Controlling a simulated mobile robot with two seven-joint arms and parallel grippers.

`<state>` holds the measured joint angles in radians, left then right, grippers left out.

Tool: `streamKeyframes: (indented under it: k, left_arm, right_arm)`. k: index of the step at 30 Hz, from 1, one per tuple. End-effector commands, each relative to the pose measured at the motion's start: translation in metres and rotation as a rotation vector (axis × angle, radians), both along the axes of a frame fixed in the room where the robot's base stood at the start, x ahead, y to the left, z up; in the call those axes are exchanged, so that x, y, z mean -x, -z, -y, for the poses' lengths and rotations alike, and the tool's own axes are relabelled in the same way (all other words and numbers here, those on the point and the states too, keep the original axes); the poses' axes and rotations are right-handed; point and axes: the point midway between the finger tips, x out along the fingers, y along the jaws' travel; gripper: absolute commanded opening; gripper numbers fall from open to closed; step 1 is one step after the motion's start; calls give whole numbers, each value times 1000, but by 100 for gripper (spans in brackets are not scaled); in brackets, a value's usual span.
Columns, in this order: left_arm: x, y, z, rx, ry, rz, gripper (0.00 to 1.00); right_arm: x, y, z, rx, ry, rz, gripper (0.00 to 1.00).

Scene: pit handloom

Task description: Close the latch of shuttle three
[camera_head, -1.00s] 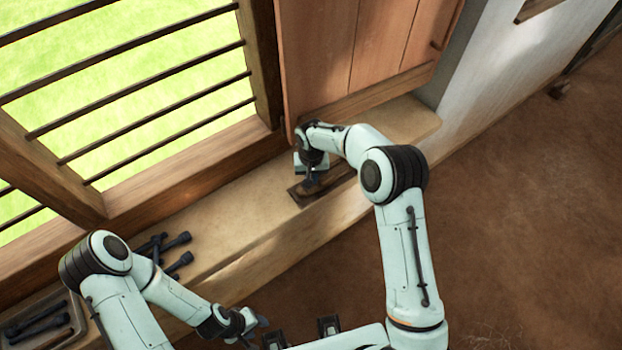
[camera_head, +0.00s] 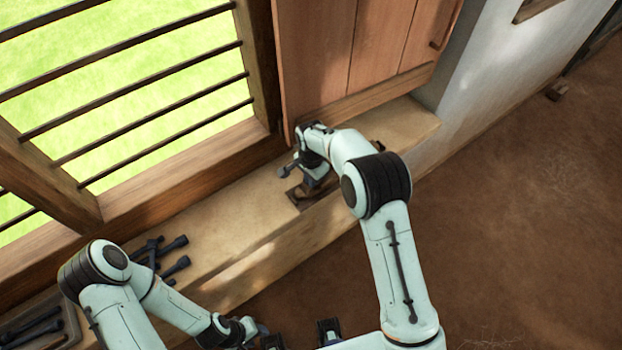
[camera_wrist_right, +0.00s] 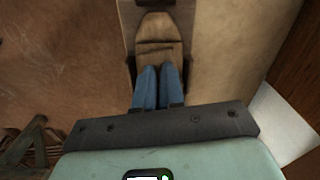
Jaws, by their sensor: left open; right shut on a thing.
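The dark wooden shuttle (camera_head: 297,201) lies on the window ledge, largely hidden by my right arm in the head view. In the right wrist view, a brown tapered wooden piece (camera_wrist_right: 158,32), which looks like the latch, sits in the shuttle between its side walls. My right gripper (camera_wrist_right: 158,80) has its blue fingers close together on this piece's near end. The contact and whether the latch is fully down cannot be made out. My left gripper (camera_head: 256,329) is open, low in the head view, away from the shuttle; no object shows in it.
Several dark pegs (camera_head: 176,266) lie on the clay ledge (camera_head: 235,215) at the left, beside a tray (camera_head: 72,322) holding more. A barred window and a wooden shutter (camera_head: 322,60) stand behind the ledge.

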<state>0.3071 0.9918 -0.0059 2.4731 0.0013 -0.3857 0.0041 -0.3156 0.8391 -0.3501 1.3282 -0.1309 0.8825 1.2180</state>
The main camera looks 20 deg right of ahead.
Motion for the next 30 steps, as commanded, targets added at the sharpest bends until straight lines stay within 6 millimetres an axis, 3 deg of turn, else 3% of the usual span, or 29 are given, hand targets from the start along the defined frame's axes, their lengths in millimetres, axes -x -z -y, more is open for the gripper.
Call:
streamKeyframes:
  k: [10, 26, 27, 30]
  left_arm:
    - [-1, -1, 0, 0, 0, 1, 47]
    - [-1, -1, 0, 0, 0, 1, 47]
    - [-1, -1, 0, 0, 0, 1, 47]
    - [-1, -1, 0, 0, 0, 1, 47]
  right_arm:
    - [1, 0, 0, 1, 132, 0, 0]
    - [1, 0, 0, 0, 153, -1, 0]
    - [1, 0, 0, 0, 153, -1, 18]
    - [1, 0, 0, 0, 152, -1, 20]
